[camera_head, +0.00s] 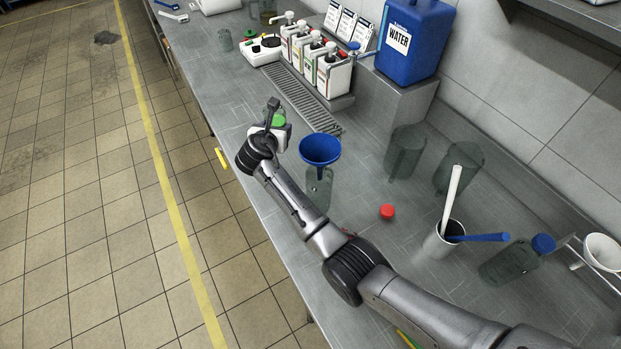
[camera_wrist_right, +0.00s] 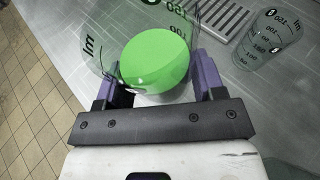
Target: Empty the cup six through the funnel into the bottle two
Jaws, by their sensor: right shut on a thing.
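My right gripper (camera_head: 272,118) reaches in over the left part of the bench and is shut on a clear graduated cup. The cup (camera_head: 279,119) holds bright green contents. In the right wrist view the cup (camera_wrist_right: 152,60) sits between the two fingers of the right gripper (camera_wrist_right: 160,85). A blue funnel (camera_head: 320,148) stands on a clear bottle (camera_head: 318,189), just right of the held cup in the head view. The funnel's spout is mostly hidden, and my right arm passes close in front of the bottle. My left gripper is not in view.
A red cap (camera_head: 387,212) lies right of the bottle. Clear beakers (camera_head: 405,152) stand behind it. A container (camera_head: 440,243) with rods and a blue-capped bottle (camera_head: 508,263) stand at right. A blue water tank (camera_head: 410,40) and pump bottles (camera_head: 318,62) are at the back.

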